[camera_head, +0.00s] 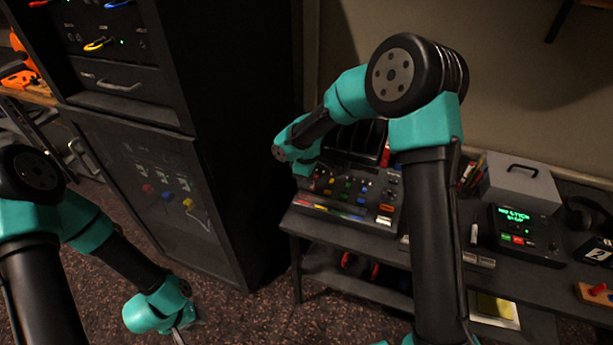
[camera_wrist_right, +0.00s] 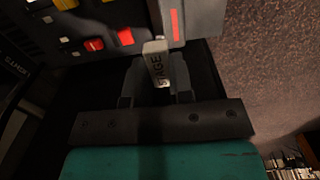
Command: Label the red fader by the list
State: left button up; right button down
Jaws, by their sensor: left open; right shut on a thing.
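In the right wrist view, my right gripper (camera_wrist_right: 158,80) is shut on a small pale label block (camera_wrist_right: 156,62) marked "STAGE". The block is just below the front edge of the mixing desk, close to a red strip (camera_wrist_right: 174,25); I cannot tell whether they touch. In the head view, the mixing desk (camera_head: 385,210) carries coloured knobs and a row of coloured strips along its front. The red fader cannot be singled out for certain. My right gripper is hidden in the head view. My left gripper (camera_head: 178,336) is open, low at the bottom edge, partly cut off, away from the desk.
A black device with a green-lit screen (camera_head: 517,220) stands on the right of the table; its text is hard to read. A grey box (camera_head: 520,185), headphones (camera_head: 587,216) and a card with "2" (camera_head: 597,251) are nearby. A tall dark cabinet (camera_head: 225,130) stands left of the desk.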

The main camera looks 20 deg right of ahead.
aim_at(306, 193)
jog(key=shift+f, duration=1.75)
jog(key=shift+f, duration=0.3)
dwell(0.6)
jog(key=c, duration=0.9)
grip_release()
jog(key=shift+r, duration=0.15)
notch_tip(306, 193, up, 17)
jog(key=shift+r, duration=0.1)
